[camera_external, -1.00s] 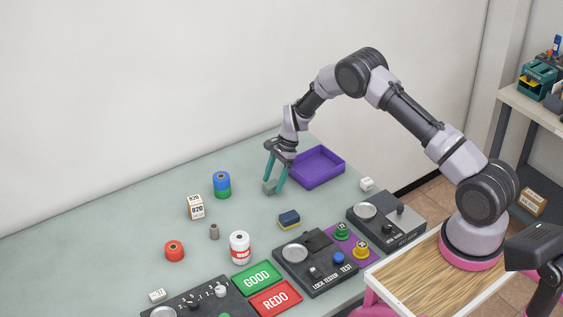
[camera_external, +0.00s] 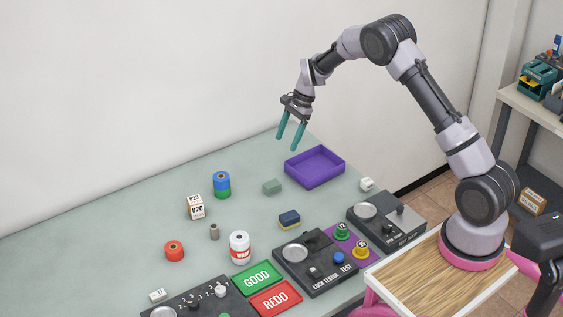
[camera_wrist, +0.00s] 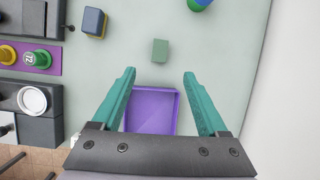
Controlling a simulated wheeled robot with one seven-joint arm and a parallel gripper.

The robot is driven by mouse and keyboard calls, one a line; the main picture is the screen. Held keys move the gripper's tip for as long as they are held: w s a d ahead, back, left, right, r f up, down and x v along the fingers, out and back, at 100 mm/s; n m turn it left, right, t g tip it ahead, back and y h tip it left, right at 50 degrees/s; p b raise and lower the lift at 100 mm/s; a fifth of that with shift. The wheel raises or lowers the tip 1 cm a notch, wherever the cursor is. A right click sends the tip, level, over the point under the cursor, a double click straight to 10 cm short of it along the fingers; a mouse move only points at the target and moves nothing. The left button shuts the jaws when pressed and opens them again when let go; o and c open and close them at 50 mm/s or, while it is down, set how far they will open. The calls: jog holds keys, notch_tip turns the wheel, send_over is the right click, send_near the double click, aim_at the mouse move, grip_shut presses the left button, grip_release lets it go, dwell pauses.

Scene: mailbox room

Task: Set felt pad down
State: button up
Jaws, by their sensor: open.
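The felt pad, a small grey-green block (camera_external: 272,187), lies on the table left of the purple tray. It also shows in the wrist view (camera_wrist: 160,50), beyond my fingertips and apart from them. My gripper (camera_external: 291,146) has teal fingers and is open and empty, raised above the table near the tray's back left corner. In the wrist view its two fingers (camera_wrist: 159,72) stand wide apart with nothing between them but the view of the tray below.
The empty purple tray (camera_external: 288,168) stands at the table's back right. A dark blue and yellow block (camera_external: 289,219) lies in front of the pad. A blue and green stack (camera_external: 222,185) stands to its left. The lock tester (camera_external: 318,283) is nearer the front.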

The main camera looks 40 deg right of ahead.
jog(key=s+d+r+n+t, duration=0.1)
jog(key=s+r+n, duration=0.1)
jog(key=s+r, duration=0.5)
jog(key=s+d+r+n+t, duration=0.1)
jog(key=s+d+r+n, duration=0.15)
jog(key=r, duration=0.75)
jog(key=s+d+r+n+t, duration=0.1)
jog(key=s+r, duration=0.4)
jog(key=r, duration=0.4)
jog(key=s+d+r+n+t+h, duration=0.1)
jog(key=s+r+n+t, duration=0.1)
jog(key=s, duration=1.1)
jog(key=s+d+r+n+t+h, duration=0.1)
jog(key=s+r+n, duration=0.3)
jog(key=s, duration=1)
jog(key=shift+d+r+n+t, duration=0.3)
jog(key=shift+d+n+t, duration=0.1)
jog(key=shift+d+n, duration=0.35)
